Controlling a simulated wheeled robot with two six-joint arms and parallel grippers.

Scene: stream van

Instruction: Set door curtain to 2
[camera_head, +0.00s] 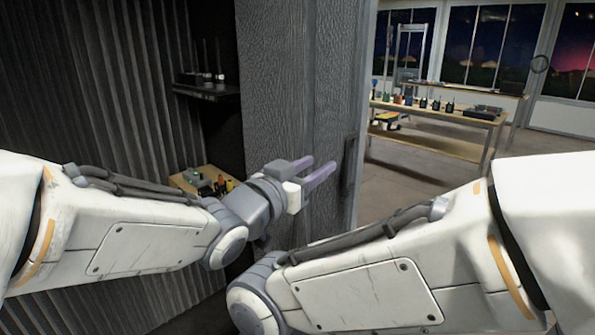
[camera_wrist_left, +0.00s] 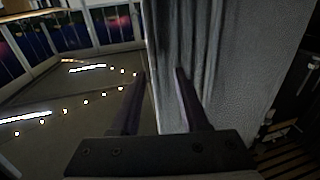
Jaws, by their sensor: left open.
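A grey textured upright panel (camera_head: 290,90) stands beside the doorway, with a dark handle-like strip (camera_head: 350,165) on its right edge; I cannot tell whether this is the door curtain or the door frame. In the left wrist view a pleated grey surface (camera_wrist_left: 180,35), which looks like curtain folds, hangs beyond the fingers. My left gripper (camera_head: 320,172) is open in front of the panel, fingers pointing right toward the strip. In the wrist view the left gripper (camera_wrist_left: 160,76) has nothing visibly held between its fingers. My right gripper is out of view; only its arm shows. No setting marks are readable.
Dark corrugated wall or cloth (camera_head: 80,80) fills the left. A small shelf (camera_head: 207,90) and a low surface with small items (camera_head: 190,180) lie behind the left arm. Through the doorway, a long table (camera_head: 440,112) holds several small devices, with open floor before it.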

